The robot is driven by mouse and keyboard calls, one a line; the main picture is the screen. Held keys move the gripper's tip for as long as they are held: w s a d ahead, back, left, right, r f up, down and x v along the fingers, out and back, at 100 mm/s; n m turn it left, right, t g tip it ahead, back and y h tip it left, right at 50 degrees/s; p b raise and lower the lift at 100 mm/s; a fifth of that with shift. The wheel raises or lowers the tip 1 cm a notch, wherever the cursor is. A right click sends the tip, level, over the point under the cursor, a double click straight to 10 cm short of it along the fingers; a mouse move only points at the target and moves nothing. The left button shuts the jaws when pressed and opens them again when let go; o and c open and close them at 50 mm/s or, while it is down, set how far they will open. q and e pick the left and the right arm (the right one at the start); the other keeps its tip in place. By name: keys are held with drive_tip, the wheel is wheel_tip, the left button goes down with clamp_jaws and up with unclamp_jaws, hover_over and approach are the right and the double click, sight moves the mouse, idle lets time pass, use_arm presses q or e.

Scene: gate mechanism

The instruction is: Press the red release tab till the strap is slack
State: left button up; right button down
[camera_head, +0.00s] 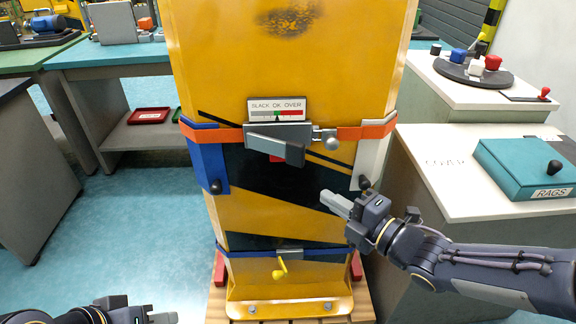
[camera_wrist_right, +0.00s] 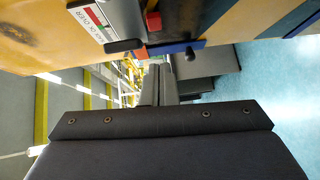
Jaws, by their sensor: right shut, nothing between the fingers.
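The orange strap (camera_head: 360,132) runs across the front of a yellow machine body (camera_head: 200,60), and its visible parts look straight. A grey ratchet buckle (camera_head: 265,130) with a tilted handle (camera_head: 275,149) sits on it. The red release tab (camera_head: 276,159) shows only slightly below the handle; a red block, seemingly this tab, shows in the right wrist view (camera_wrist_right: 153,21). The SLACK OK OVER gauge (camera_head: 277,105) is above; its pointer is too small to read. My right gripper (camera_head: 327,198) is shut and empty, below right of the tab and apart from it. My left gripper (camera_head: 145,312) is low at left, its jaws unclear.
A lower blue strap (camera_head: 240,252) has a yellow crank (camera_head: 281,270). At right, a white-topped bench (camera_head: 440,180) carries a teal RAGS box (camera_head: 525,165). A knob (camera_head: 331,142) stands beside the buckle. Open floor (camera_head: 130,220) lies left of the machine.

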drive_tip(key=shift+a+n+y, duration=0.5)
drive_tip(key=shift+n+y, duration=0.1)
drive_tip(key=shift+w, duration=0.15)
approach(275, 158)
drive_tip(key=x, duration=0.4)
drive_tip(key=shift+a+r, duration=0.1)
drive_tip(key=shift+a, duration=0.4)
drive_tip(key=shift+w, duration=0.65)
